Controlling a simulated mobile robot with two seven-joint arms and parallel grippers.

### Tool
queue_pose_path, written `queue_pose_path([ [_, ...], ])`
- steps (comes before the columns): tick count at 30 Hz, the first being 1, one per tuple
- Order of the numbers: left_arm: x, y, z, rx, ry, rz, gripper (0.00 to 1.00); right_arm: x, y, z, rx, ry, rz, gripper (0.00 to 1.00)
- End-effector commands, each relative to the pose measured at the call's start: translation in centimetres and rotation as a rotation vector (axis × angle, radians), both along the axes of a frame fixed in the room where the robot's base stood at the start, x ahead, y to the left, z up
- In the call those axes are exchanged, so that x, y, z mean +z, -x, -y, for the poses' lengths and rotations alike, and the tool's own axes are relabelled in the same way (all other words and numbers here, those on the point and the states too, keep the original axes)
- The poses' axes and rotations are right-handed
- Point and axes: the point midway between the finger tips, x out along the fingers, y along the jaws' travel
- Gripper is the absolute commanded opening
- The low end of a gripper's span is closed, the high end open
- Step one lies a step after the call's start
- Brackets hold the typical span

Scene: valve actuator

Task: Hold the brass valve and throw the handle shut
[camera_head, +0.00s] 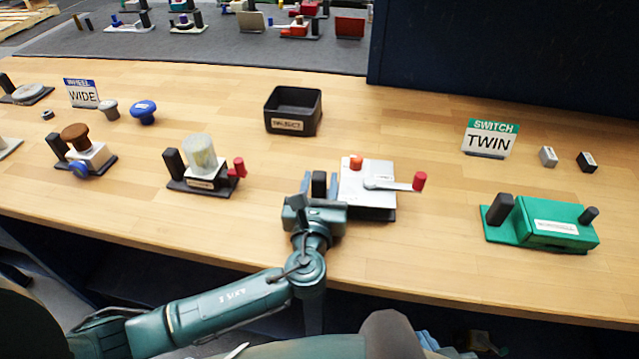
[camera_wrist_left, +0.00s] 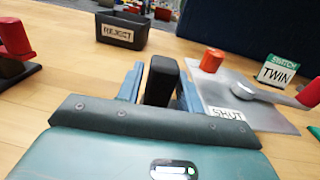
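A valve unit with a silver plate (camera_head: 355,198) stands on a dark base at the bench's middle. It carries an orange cap (camera_head: 356,161) and a grey lever that points right and ends in a red knob (camera_head: 420,181). In the left wrist view a SHUT label (camera_wrist_left: 227,113) lies on the plate (camera_wrist_left: 262,113). A black upright post (camera_wrist_left: 163,80) stands at the plate's left side. My left gripper (camera_head: 319,186) has one finger on each side of this post. Whether the fingers press on it, I cannot tell. My right gripper is not in view.
A black REJECT bin (camera_head: 292,125) stands behind the valve. A unit with a pale cylinder and red knob (camera_head: 203,165) is to the left. A green unit (camera_head: 548,224) and a SWITCH TWIN sign (camera_head: 490,138) are to the right. Bench between them is clear.

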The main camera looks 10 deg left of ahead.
Motion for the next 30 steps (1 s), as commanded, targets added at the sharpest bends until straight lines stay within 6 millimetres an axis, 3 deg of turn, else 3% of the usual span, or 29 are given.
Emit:
queue_pose_path([
  [5, -0.1, 0.0, 0.0, 0.000, -0.002, -0.002, 0.51, 0.0, 0.0, 0.0, 0.000, 0.000, 0.000, 0.00],
  [15, -0.3, 0.8, 0.1, -0.002, -0.003, -0.005, 0.51, 0.0, 0.0, 0.0, 0.000, 0.000, 0.000, 0.00],
  [30, -0.3, 10.2, 0.8, -0.001, -0.001, -0.006, 0.51, 0.0, 0.0, 0.0, 0.000, 0.000, 0.000, 0.00],
])
